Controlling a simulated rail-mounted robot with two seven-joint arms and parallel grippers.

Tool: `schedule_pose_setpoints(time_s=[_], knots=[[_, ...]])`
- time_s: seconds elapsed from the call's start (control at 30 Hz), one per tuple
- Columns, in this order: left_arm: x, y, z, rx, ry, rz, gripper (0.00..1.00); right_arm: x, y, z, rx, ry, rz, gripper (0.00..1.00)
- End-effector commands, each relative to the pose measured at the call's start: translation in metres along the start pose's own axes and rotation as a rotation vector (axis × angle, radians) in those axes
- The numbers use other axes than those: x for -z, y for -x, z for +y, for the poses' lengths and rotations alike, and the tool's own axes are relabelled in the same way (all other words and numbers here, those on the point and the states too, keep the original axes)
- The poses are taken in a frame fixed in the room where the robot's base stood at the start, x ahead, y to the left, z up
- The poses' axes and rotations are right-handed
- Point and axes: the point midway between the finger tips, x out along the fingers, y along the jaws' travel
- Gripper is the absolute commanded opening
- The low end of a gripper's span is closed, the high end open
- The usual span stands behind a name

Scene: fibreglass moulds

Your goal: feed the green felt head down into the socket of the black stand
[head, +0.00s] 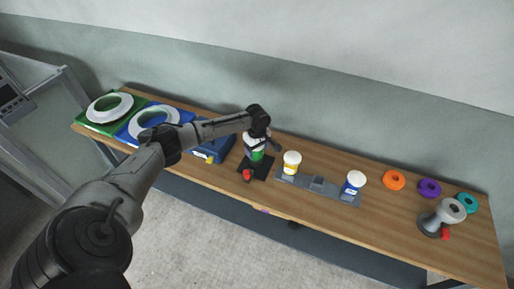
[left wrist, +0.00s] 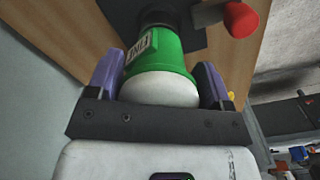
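The green felt head (head: 257,155) has a white cap and shows large in the left wrist view (left wrist: 165,55), with a white label on its side. My left gripper (head: 257,147) is over it from above, its two fingers close on either side of the green body, and appears shut on it. The black stand (head: 264,169), a flat plate with a red knob (head: 247,175), is directly beneath the head. In the left wrist view the head's narrow end meets a dark part over the stand plate (left wrist: 122,15). How deep it sits in the socket is hidden. My right gripper is not in view.
Further right are orange (head: 394,179), purple (head: 429,187) and teal (head: 468,202) rings and a grey roller-like tool (head: 430,222). A blue box (head: 213,150) stands left.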

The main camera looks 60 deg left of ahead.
Motion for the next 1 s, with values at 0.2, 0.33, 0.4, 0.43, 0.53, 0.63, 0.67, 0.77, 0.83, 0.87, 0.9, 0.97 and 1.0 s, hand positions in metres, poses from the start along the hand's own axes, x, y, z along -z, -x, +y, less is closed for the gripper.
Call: schedule_pose_setpoints(time_s=[0.2, 0.33, 0.4, 0.43, 0.53, 0.63, 0.67, 0.77, 0.83, 0.87, 0.9, 0.97, 1.0], knots=[[0.0, 0.0, 0.0, 0.0, 0.0, 0.0, 0.94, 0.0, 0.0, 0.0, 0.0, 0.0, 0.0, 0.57], [0.0, 0.0, 0.0, 0.0, 0.001, 0.0, 0.98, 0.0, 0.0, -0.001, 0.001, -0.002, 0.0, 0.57], [0.0, 0.0, 0.0, 0.0, 0.001, 0.0, 0.98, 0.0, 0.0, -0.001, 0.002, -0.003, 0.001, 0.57], [0.0, 0.0, 0.0, 0.001, 0.0, 0.0, 0.98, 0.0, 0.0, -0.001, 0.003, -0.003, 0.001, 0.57], [0.0, 0.002, 0.0, 0.0, 0.001, 0.0, 0.98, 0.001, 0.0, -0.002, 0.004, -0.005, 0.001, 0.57], [0.001, 0.012, 0.0, -0.002, 0.001, 0.001, 0.98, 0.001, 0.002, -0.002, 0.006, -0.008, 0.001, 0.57], [0.001, 0.016, 0.0, -0.001, 0.0, 0.001, 0.98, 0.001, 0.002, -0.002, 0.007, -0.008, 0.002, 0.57], [0.001, 0.034, 0.0, -0.003, -0.001, 0.001, 0.98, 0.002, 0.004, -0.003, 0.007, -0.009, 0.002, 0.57], [0.001, 0.048, 0.001, -0.003, -0.001, 0.001, 0.98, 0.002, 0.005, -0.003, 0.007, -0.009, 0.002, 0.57], [0.001, 0.054, 0.0, -0.003, -0.001, 0.002, 0.98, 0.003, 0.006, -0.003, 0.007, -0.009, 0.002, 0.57], [0.001, 0.063, 0.001, -0.004, 0.0, 0.002, 0.98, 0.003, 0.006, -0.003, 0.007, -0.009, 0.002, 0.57], [0.0, 0.074, 0.001, -0.004, 0.0, 0.001, 0.98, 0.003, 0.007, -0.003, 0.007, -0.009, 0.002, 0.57], [0.0, 0.082, 0.0, -0.003, 0.0, 0.001, 0.98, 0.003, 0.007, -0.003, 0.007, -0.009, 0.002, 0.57]])
